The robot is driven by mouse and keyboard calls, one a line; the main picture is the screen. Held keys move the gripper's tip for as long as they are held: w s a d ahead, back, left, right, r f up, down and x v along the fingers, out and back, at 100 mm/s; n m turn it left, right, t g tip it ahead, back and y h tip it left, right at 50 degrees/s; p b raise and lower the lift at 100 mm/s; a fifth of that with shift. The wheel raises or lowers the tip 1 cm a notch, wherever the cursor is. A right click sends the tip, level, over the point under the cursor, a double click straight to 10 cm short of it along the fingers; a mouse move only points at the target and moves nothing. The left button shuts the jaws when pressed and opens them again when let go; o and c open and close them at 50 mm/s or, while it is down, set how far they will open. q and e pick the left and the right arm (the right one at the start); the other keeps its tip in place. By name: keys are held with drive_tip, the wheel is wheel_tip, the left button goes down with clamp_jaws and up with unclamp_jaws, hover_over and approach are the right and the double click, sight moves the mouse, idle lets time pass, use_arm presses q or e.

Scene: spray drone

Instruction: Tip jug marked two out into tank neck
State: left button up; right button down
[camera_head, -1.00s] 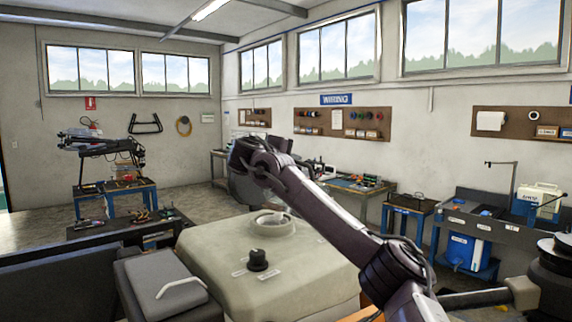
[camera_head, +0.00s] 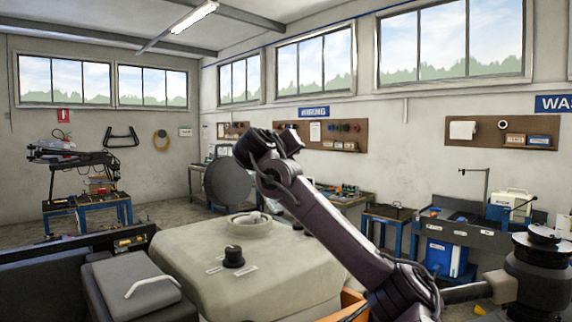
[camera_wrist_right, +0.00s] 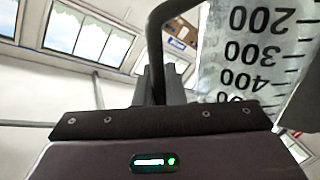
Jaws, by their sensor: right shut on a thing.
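The beige tank (camera_head: 270,275) is in front of me with its round neck (camera_head: 248,225) open on top. A whitish thing shows inside the neck. A dark round disc (camera_head: 228,183), like a raised lid, stands behind the neck. My right gripper (camera_head: 272,145) is above and behind the neck, slightly to its right. In the right wrist view it is shut on the dark handle (camera_wrist_right: 166,40) of a clear jug (camera_wrist_right: 255,50) with black graduations, their numerals upside down in the picture. The jug's number mark and contents do not show. I cannot make out the jug in the head view. My left gripper is out of view.
A black knob (camera_head: 233,256) sits on the tank top in front of the neck. A grey case (camera_head: 130,287) with a light handle is left of the tank. A sink bench (camera_head: 455,235) and a small blue table (camera_head: 390,215) stand to the right.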

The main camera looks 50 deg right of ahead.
drive_tip(key=shift+s+f+m+b, duration=0.3)
drive_tip(key=shift+s+m+b, duration=0.2)
drive_tip(key=shift+m+b, duration=0.3)
drive_tip(key=f+m+b, duration=0.3)
drive_tip(key=b, duration=0.1)
drive_tip(key=shift+w+f+m+t+h, duration=0.1)
drive_tip(key=shift+w+m+t+h, duration=0.2)
drive_tip(key=shift+w+t+h, duration=0.1)
drive_tip(key=shift+f+m+b, duration=0.5)
drive_tip(key=shift+m+b, duration=0.4)
drive_tip(key=shift+b, duration=0.05)
drive_tip(key=shift+r, duration=0.1)
